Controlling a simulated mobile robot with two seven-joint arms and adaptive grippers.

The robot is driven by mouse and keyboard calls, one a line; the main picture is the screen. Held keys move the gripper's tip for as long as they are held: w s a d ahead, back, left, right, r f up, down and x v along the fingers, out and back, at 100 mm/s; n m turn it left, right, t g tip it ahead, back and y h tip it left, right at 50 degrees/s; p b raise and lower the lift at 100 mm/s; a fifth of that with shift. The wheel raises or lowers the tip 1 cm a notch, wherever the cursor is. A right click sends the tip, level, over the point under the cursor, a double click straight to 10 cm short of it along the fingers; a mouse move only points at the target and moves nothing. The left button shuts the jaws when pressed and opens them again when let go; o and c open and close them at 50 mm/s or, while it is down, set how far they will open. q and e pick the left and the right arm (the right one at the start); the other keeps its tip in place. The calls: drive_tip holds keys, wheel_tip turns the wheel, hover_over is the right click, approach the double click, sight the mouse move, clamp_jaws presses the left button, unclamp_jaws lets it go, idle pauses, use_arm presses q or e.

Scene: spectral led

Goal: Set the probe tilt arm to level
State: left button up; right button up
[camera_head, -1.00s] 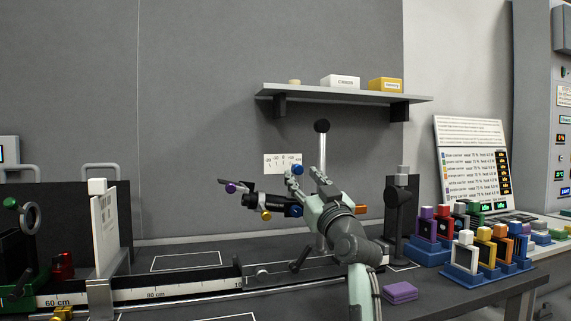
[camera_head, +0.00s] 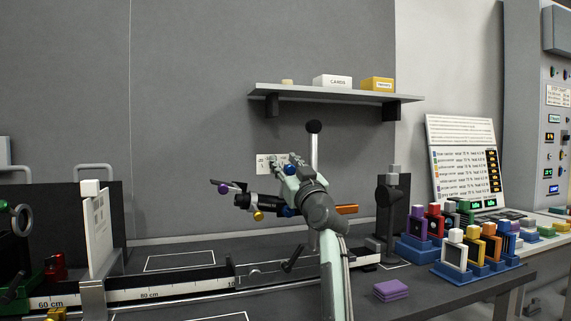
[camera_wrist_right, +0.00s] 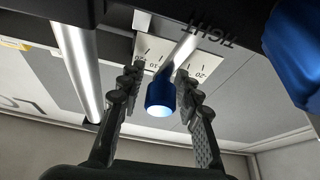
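The probe tilt arm is a silver lever (camera_wrist_right: 178,58) with a blue end knob (camera_wrist_right: 161,95) in the right wrist view, in front of a white degree card (camera_wrist_right: 146,55). The card also shows on the wall side in the head view (camera_head: 262,165), partly covered by my right gripper. My right gripper (camera_head: 280,160) is at the lever's end. In the right wrist view its fingers (camera_wrist_right: 158,80) are spread on either side of the blue knob, with a gap visible on the left. The black probe tube (camera_head: 268,199) sits below the gripper in the head view. My left gripper is out of view.
A silver post (camera_head: 314,155) with a black ball top stands just behind my right arm. A shelf (camera_head: 340,93) with boxes is above. A graduated rail (camera_head: 150,293) runs left. Coloured filter holders (camera_head: 470,252) and purple pads (camera_head: 391,290) are to the right.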

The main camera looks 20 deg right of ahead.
clamp_jaws()
idle(0.4)
